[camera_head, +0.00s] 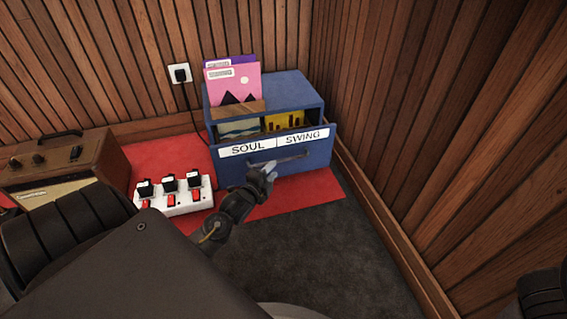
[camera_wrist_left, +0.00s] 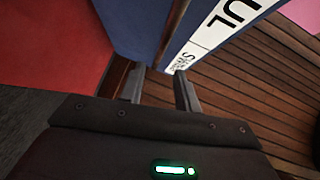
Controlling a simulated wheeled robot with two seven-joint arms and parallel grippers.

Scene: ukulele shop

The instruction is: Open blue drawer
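The blue drawer (camera_head: 318,153) has a white label strip reading SOUL and SWING and a dark bar handle (camera_head: 280,160). Its front stands forward of the blue cabinet (camera_head: 295,85), and record sleeves (camera_head: 284,120) show in the gap behind it. My left gripper (camera_head: 268,172) is at the drawer front, just below the handle. In the left wrist view its two fingers (camera_wrist_left: 160,88) are apart, with the blue drawer front (camera_wrist_left: 135,25) just beyond them. The handle cannot be made out between the fingers.
A pink record sleeve (camera_head: 232,84) and others stand on the cabinet. Wood-slat walls close the back and right. Dark carpet (camera_head: 320,235) in front is clear.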

